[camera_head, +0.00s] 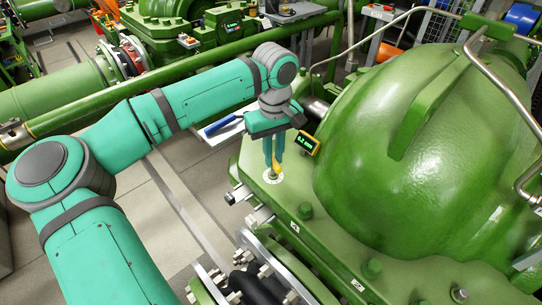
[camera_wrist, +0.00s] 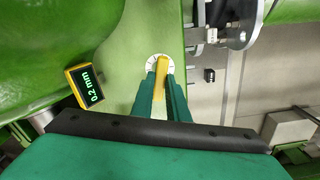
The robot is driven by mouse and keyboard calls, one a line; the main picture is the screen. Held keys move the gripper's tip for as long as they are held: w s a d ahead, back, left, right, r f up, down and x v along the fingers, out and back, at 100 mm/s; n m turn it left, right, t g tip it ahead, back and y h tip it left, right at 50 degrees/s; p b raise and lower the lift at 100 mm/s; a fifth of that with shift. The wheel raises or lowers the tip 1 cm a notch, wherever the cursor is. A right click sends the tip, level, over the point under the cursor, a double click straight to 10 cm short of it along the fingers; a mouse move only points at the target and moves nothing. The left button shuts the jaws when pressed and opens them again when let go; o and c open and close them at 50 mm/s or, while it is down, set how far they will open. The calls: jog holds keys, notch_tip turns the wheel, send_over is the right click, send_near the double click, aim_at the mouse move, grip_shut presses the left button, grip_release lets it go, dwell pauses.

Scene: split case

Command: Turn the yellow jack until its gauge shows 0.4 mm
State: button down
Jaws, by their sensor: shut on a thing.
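The yellow jack (camera_head: 277,169) stands on the green casing flange, at a round white dial plate (camera_head: 272,177). In the wrist view the yellow jack (camera_wrist: 160,75) lies between the two green fingers. My gripper (camera_wrist: 160,92) is shut on it; in the head view my gripper (camera_head: 273,163) reaches down to it from above. The yellow-framed gauge (camera_head: 304,143) stands just right of the jack in the head view. In the wrist view the gauge (camera_wrist: 85,86) is at the left and reads 0.2 mm. The lower part of the jack is hidden by the fingers.
The large green domed casing (camera_head: 430,150) rises close to the right of my gripper. Bolts (camera_head: 306,210) stand on the flange. A tray with a blue-handled tool (camera_head: 222,126) is behind my wrist. Grey floor (camera_head: 180,190) is open at the left.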

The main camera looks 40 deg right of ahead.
aim_at(274, 159)
jog(key=m, duration=0.4)
jog(key=shift+s+d, duration=0.15)
jog(key=shift+s, duration=0.05)
jog(key=shift+m, duration=1.6)
jog(key=shift+w, duration=0.1)
jog(key=c, duration=1.7)
grip_release()
jog(key=shift+w+r, duration=0.1)
jog(key=shift+r, duration=0.1)
notch_tip(274, 159, up, 10)
jog(key=shift+r, duration=0.2)
